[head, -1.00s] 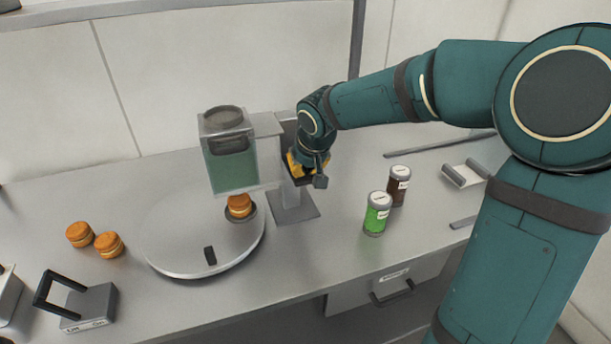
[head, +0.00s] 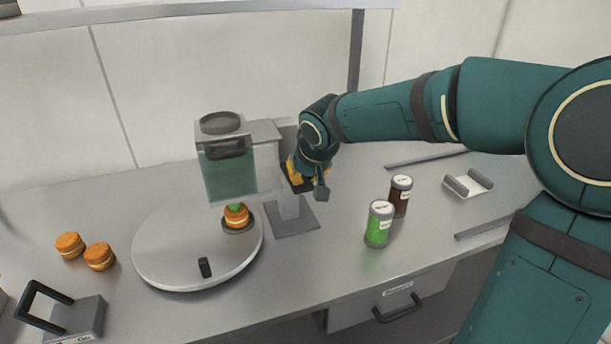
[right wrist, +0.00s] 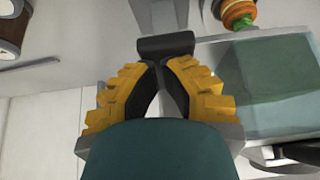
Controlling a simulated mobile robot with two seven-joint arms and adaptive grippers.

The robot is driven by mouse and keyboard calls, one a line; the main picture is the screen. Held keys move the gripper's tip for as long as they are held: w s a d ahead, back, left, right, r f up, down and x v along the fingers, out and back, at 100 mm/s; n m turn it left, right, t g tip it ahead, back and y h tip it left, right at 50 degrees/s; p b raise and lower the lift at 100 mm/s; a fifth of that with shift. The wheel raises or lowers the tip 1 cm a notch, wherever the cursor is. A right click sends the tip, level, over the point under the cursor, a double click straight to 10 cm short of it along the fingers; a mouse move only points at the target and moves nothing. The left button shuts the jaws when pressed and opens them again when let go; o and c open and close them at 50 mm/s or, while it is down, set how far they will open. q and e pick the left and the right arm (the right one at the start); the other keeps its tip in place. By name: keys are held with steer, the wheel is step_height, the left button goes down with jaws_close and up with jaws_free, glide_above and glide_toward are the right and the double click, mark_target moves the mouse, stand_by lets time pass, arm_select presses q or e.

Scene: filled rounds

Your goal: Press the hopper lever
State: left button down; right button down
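The hopper (head: 228,178) is a clear box with green filling and a dark round collar, held out on a grey stand (head: 291,213). The hopper lever (right wrist: 165,45) shows in the right wrist view as a dark bar just past my fingertips. My right gripper (head: 301,177), with yellow fingers, is beside the stand in the head view. In the right wrist view the fingertips (right wrist: 157,66) are together, at or very near the lever; contact is unclear. An orange round (head: 236,216) with green on top sits in a dark holder under the hopper. My left gripper is not in view.
The round sits on a pale turntable (head: 160,250) with a small black knob (head: 204,267). Two orange rounds (head: 84,251) lie left of it, near a device with a black handle (head: 48,302). A green jar (head: 379,224) and a brown jar (head: 400,195) stand right of the stand.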

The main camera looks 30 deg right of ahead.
steer(key=shift+r, duration=0.15)
steer(key=shift+r, duration=0.1)
step_height(320, 180, up, 5)
steer(key=p, duration=0.3)
steer(key=shift+p, duration=0.4)
steer(key=w+d+v, duration=0.1)
steer(key=v, duration=0.7)
steer(key=shift+s+a+r+p, duration=0.2)
steer(key=shift+a+r+p, duration=0.25)
steer(key=shift+r, duration=0.2)
stand_by(2.7)
